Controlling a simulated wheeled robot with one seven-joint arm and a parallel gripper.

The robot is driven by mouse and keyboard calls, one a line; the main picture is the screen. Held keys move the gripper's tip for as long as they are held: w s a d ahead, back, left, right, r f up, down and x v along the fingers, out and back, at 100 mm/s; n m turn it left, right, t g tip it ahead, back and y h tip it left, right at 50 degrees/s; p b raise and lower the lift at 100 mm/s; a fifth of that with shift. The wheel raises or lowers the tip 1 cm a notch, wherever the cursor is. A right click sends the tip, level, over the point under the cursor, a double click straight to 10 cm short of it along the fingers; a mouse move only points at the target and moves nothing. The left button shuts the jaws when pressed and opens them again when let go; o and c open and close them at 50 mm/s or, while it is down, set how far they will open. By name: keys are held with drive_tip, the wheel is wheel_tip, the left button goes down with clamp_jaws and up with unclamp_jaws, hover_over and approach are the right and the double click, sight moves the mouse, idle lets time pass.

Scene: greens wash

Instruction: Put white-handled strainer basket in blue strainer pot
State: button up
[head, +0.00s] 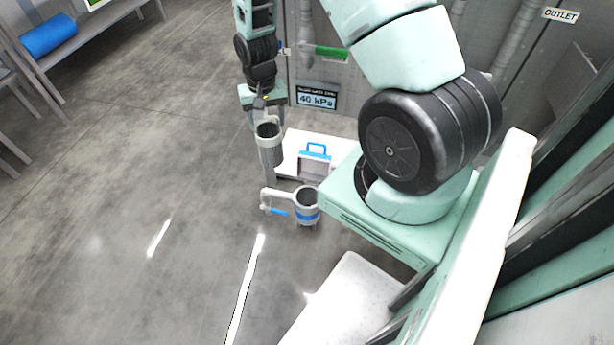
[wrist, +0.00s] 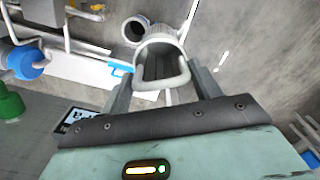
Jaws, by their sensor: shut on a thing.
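The strainer basket (head: 270,155) is a long grey cylinder with a pale rim, hanging roughly upright from my gripper (head: 260,103) in the head view. In the wrist view, the basket (wrist: 157,47) is between the fingers of my gripper (wrist: 160,82), which is shut on its white loop handle (wrist: 176,86). The blue strainer pot (head: 307,213) has a blue band and a dark open top, and joins a white pipe. It appears right of and lower than the basket, apart from it. In the wrist view the pot (wrist: 133,21) shows partly behind the basket.
A white platform (head: 290,145) with a blue-handled case (head: 316,157) is behind the pot. A grey wall with a "40 kPa" sign (head: 317,97) stands behind. Open floor (head: 130,190) lies to the left. A bench with a blue roll (head: 48,36) is at upper left.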

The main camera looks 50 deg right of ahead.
drive_tip(key=s+d+f+m+b, duration=0.2)
drive_tip(key=d+f+b, duration=0.1)
drive_tip(key=f+b, duration=0.3)
drive_tip(key=s+d+f+m+b, duration=0.1)
drive_tip(key=d+f+b, duration=0.3)
drive_tip(key=f, duration=0.5)
drive_tip(key=s+d+f+m+b, duration=0.2)
drive_tip(key=d+f+m+b, duration=0.1)
drive_tip(key=f+b, duration=0.5)
drive_tip(key=shift+s+d+f+b, duration=0.2)
drive_tip(key=shift+s+d+b, duration=0.1)
drive_tip(key=shift+d+b, duration=0.1)
drive_tip(key=shift+a, duration=0.1)
wheel_tip(320, 180, down, 18)
drive_tip(key=b, duration=0.9)
drive_tip(key=shift+r+b, duration=0.2)
drive_tip(key=shift+b, duration=0.15)
drive_tip(key=shift+f+b, duration=0.35)
drive_tip(key=shift+f, duration=0.3)
drive_tip(key=o, duration=1.4)
drive_tip(key=shift+o, duration=0.2)
drive_tip(key=shift+s, duration=0.1)
drive_tip(key=shift+s+f, duration=0.1)
